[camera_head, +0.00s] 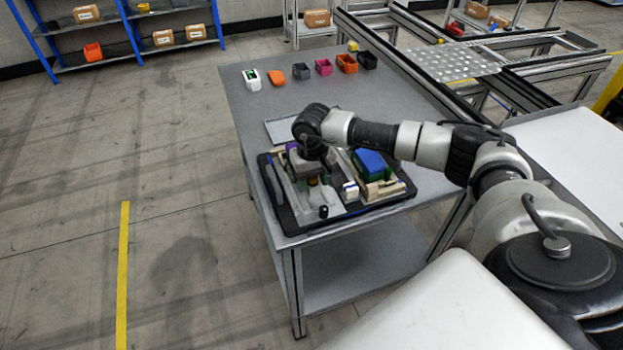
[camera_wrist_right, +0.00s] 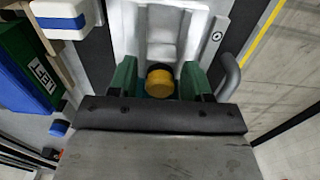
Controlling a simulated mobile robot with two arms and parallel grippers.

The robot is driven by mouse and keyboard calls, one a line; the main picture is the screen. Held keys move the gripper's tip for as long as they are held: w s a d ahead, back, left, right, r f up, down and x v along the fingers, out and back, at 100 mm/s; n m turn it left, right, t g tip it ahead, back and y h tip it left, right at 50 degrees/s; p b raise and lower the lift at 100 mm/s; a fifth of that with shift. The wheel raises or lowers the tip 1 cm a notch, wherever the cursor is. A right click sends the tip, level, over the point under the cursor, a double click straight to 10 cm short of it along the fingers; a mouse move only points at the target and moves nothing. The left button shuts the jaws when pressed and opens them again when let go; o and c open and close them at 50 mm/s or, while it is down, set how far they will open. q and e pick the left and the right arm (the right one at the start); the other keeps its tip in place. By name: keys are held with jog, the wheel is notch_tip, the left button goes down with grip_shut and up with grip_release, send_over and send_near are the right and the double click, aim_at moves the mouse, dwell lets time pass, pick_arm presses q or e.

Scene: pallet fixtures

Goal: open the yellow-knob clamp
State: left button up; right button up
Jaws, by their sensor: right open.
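The yellow knob (camera_wrist_right: 160,82) of the clamp shows in the right wrist view, at the middle between the two green fingers of my right gripper (camera_wrist_right: 159,77). The fingers are open, one on each side of the knob, and I cannot tell whether either touches it. The clamp's grey body (camera_wrist_right: 168,35) lies beyond the knob. In the head view my right gripper (camera_head: 313,180) points down over the pallet (camera_head: 360,211), and the arm hides most of the clamp there. My left gripper is not in view.
On the pallet, a blue and green box (camera_head: 371,162) and a white-and-blue block (camera_head: 350,191) stand to the right of the gripper. A grey handle (camera_wrist_right: 229,78) is close to the right finger in the wrist view. Several small bins (camera_head: 323,67) line the table's far side.

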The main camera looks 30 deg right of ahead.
jog(key=c, duration=0.7)
jog(key=shift+s+a+f, duration=0.1)
jog(key=shift+s, duration=0.2)
jog(key=shift+s+a+p, duration=0.2)
jog(key=shift+s+p, duration=0.15)
jog(key=shift+s, duration=0.7)
jog(key=o, duration=0.7)
jog(key=shift+w, duration=0.15)
notch_tip(320, 180, up, 8)
jog(key=p, duration=0.4)
